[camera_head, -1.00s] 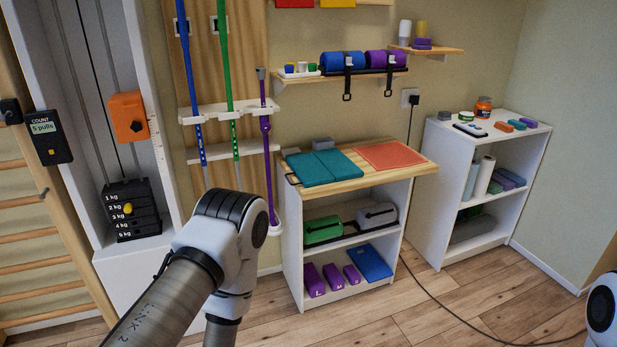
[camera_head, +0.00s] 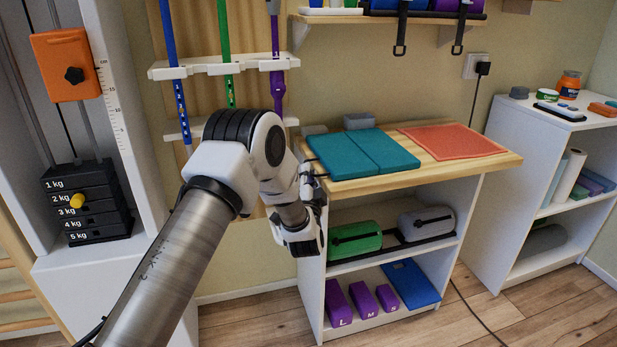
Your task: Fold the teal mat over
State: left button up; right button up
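The teal mat (camera_head: 350,157) lies flat on the wooden top of the low shelf unit, with a crease line dividing it into two panels side by side. A dark loop shows at its left edge, partly hidden by my arm. My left gripper (camera_head: 313,184) is at the left end of the wooden top, close to the mat's left edge. Its fingers are small and mostly merged with the wrist, so I cannot tell whether they are open or touch the loop. My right gripper is out of view.
An orange-red sheet (camera_head: 453,140) lies on the wooden top (camera_head: 420,177) right of the mat. A small grey block (camera_head: 359,120) stands behind the mat. A wall shelf (camera_head: 390,17) with hanging straps is above. A weight stack (camera_head: 86,205) stands at left.

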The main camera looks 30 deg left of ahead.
pick_arm(q)
jog(key=shift+w+a, duration=0.25)
jog(key=shift+w, duration=0.2)
jog(key=shift+s, duration=0.1)
grip_shut()
